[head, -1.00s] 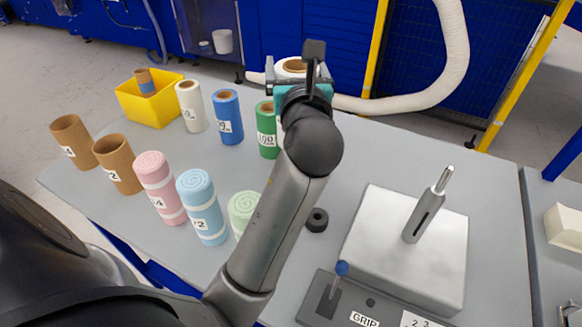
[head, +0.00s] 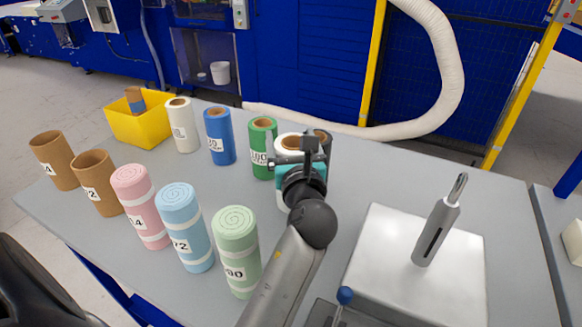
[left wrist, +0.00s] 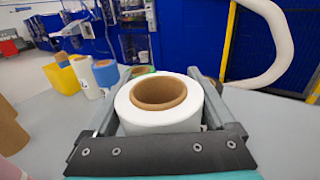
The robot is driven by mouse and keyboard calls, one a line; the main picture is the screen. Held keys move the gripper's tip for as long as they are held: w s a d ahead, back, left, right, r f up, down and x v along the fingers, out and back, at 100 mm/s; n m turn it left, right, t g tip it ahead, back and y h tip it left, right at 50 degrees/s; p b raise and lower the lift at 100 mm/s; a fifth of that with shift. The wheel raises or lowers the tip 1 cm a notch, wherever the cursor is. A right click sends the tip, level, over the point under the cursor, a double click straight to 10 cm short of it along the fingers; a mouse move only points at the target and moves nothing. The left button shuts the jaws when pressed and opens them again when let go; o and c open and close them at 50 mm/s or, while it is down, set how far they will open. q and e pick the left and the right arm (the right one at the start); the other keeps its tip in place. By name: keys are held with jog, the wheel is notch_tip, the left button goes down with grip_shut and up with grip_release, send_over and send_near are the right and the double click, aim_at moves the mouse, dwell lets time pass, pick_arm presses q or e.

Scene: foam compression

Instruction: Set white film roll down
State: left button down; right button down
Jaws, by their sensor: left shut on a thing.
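A white film roll (head: 288,143) with a brown core is between the fingers of my left gripper (head: 302,158), which is shut on it. In the left wrist view the white roll (left wrist: 160,122) fills the middle, upright, its core opening facing up, with a finger on each side. Its lower part is mostly hidden by my gripper and arm in the head view, and I cannot tell whether its base touches the grey table (head: 365,180). It is just right of the green roll (head: 262,148). My right gripper is not in view.
A dark roll (head: 324,143) stands close behind the gripper. Blue (head: 219,137) and another white roll (head: 182,126) stand left, near a yellow bin (head: 140,128). Pink, blue and green foam rolls (head: 236,250) stand in front. A metal plate with a post (head: 437,225) is at right.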

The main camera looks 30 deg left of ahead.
pick_arm(q)
notch_tip(320, 180, down, 5)
jog(key=shift+r+b, duration=0.2)
jog(key=shift+b, duration=0.9)
jog(key=shift+f, duration=0.4)
jog(key=shift+f, duration=0.1)
jog(key=shift+c, duration=0.5)
grip_release()
jog(key=shift+f, duration=0.1)
jog(key=shift+o, duration=0.5)
